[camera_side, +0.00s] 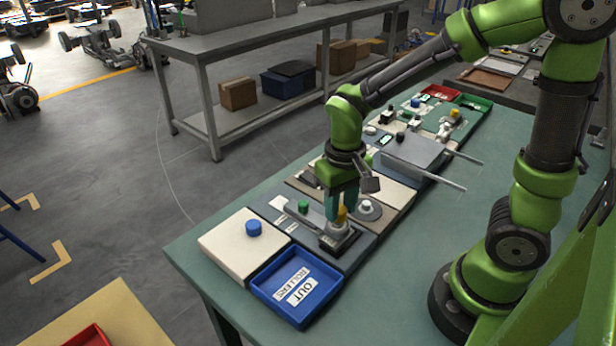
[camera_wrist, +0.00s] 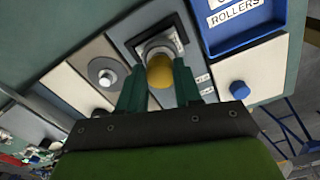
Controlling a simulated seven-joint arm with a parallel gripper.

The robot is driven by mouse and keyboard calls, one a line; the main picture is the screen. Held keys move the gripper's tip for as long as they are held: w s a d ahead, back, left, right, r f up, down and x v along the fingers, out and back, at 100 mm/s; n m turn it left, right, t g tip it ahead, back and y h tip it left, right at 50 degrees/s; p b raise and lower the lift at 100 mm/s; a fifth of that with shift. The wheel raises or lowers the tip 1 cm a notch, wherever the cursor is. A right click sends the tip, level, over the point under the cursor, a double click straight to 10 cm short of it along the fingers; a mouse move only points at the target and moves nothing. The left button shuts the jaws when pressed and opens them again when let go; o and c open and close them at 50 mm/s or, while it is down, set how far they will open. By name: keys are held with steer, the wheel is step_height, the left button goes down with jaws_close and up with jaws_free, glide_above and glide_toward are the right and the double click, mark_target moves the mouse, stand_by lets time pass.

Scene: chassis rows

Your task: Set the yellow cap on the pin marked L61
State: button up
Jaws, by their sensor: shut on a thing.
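The yellow cap (camera_side: 342,212) is between the teal fingers of my gripper (camera_side: 343,204), which is shut on it. In the wrist view the yellow cap (camera_wrist: 161,74) shows between the fingertips, in front of a grey round fitting (camera_wrist: 160,46) on a dark square base. In the side view this fitting (camera_side: 338,236) is directly below the cap. I cannot tell whether cap and fitting touch. A pin under the cap is hidden, and no label L61 is readable.
A green cap (camera_side: 303,206) stands left of my gripper, and a grey disc with a pale knob (camera_side: 366,207) stands right. More stations lie behind.

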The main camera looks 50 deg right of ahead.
steer(key=o, duration=1.1)
step_height(320, 180, up, 17)
steer(key=shift+f, duration=0.1)
steer(key=shift+r, duration=3.55)
